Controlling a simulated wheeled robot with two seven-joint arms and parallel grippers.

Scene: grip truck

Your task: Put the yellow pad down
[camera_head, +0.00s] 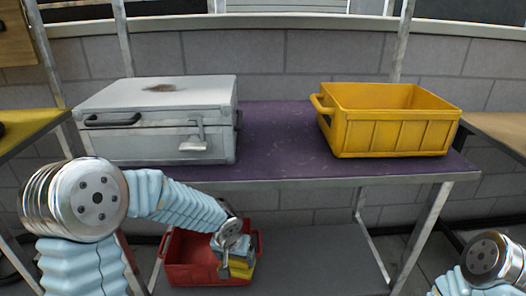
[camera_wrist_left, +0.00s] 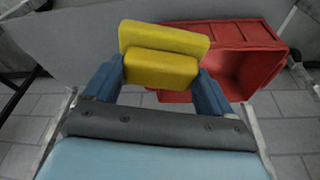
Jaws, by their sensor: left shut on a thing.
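My left gripper (camera_wrist_left: 155,84) is shut on the yellow pad (camera_wrist_left: 162,68), a thick two-layered block held between its two blue fingers. In the head view the left gripper (camera_head: 238,258) is low in front of the table, with the yellow pad (camera_head: 240,270) partly hidden behind it. The pad overlaps the right part of a red crate (camera_head: 190,272); whether it touches the crate I cannot tell. The red crate (camera_wrist_left: 262,40) lies beyond and to the right of the pad in the wrist view. My right arm is at the lower right edge of the head view; its gripper is not visible.
A purple-topped table (camera_head: 280,150) holds a grey case (camera_head: 160,120) at left and a yellow crate (camera_head: 390,120) at right, with a clear stretch between. A lower grey shelf (camera_head: 320,265) is bare right of the red crate. Table legs flank it.

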